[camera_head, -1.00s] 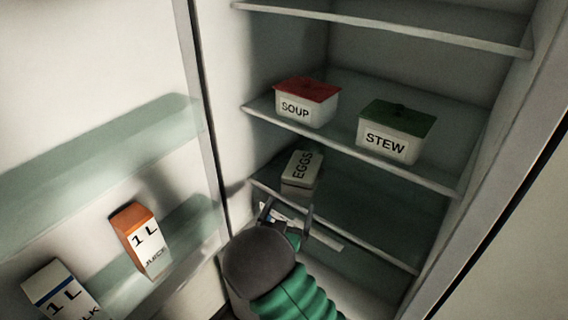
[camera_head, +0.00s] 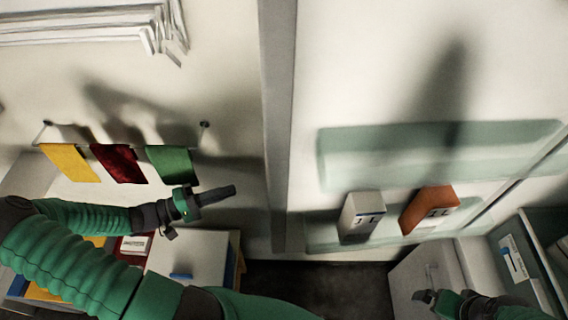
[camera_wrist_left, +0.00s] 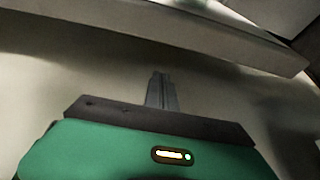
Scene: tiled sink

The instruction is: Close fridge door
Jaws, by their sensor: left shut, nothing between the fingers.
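The fridge door (camera_head: 305,95) stands open in the head view, its inner side with shelves facing me. Its grey free edge (camera_head: 277,130) runs vertically near the middle. A white carton (camera_head: 362,214) and an orange-topped carton (camera_head: 428,208) stand in the lower door shelf. My left gripper (camera_head: 228,191) is shut and empty, left of the door edge and apart from it in the picture. Its closed fingers show in the left wrist view (camera_wrist_left: 160,88), below a pale edge. My right gripper (camera_head: 424,296) is low at the right, near the fridge interior (camera_head: 540,250); its fingers are too small to judge.
Yellow, red and green cloths (camera_head: 118,163) hang from a wall rail at the left. A white cabinet (camera_head: 190,258) stands below my left gripper. White racks (camera_head: 90,25) are at the upper left. Dark floor (camera_head: 320,285) shows between cabinet and fridge.

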